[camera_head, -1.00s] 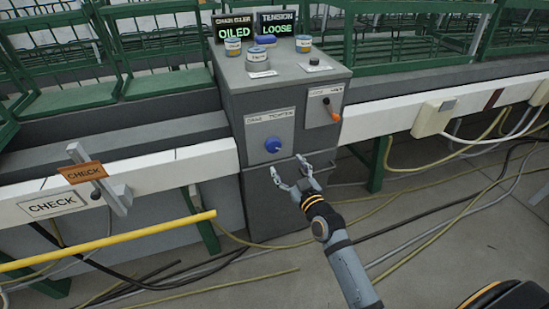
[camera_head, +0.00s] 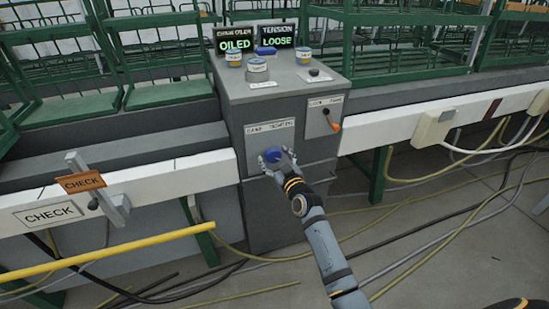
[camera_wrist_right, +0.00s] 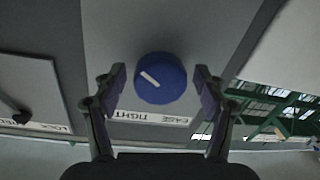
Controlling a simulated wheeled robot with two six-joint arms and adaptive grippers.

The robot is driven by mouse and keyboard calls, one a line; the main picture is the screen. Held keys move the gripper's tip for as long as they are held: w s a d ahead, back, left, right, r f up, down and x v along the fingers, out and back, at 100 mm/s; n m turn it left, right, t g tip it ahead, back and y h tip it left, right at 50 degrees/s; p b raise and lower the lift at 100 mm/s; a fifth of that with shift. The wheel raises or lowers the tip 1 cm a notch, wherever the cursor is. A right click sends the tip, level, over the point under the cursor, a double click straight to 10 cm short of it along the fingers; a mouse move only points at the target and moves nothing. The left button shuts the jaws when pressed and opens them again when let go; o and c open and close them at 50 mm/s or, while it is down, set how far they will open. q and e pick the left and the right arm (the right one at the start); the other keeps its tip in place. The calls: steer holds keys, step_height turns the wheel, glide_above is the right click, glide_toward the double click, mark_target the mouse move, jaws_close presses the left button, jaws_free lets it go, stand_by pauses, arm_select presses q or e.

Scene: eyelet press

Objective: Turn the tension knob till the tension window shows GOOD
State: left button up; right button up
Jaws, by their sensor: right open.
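The blue tension knob (camera_wrist_right: 160,78) has a white pointer line and sits on a light plate (camera_wrist_right: 105,60) on the front of the grey cabinet (camera_head: 290,105). In the wrist view, my right gripper (camera_wrist_right: 160,88) is open with one finger on each side of the knob, with small gaps showing. In the head view, my right gripper (camera_head: 274,160) is at the knob (camera_head: 272,155) and partly hides it. The tension window (camera_head: 279,51) on top of the cabinet reads LOOSE. My left gripper is not in view.
A second window (camera_head: 234,45) reads OILED. An orange-handled lever (camera_head: 330,121) is on a plate right of the knob. Blue-lidded tins (camera_head: 257,70) stand on the cabinet top. A yellow rail (camera_head: 110,255) crosses the lower left. Cables lie on the floor.

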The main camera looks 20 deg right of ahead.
steer(key=c, duration=1.1)
steer(key=shift+c, duration=0.2)
steer(key=shift+m, duration=0.4)
steer(key=shift+m, duration=3.3)
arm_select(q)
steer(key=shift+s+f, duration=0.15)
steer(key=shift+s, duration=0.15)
arm_select(e)
steer(key=shift+m+t, duration=0.3)
steer(key=shift+m, duration=0.2)
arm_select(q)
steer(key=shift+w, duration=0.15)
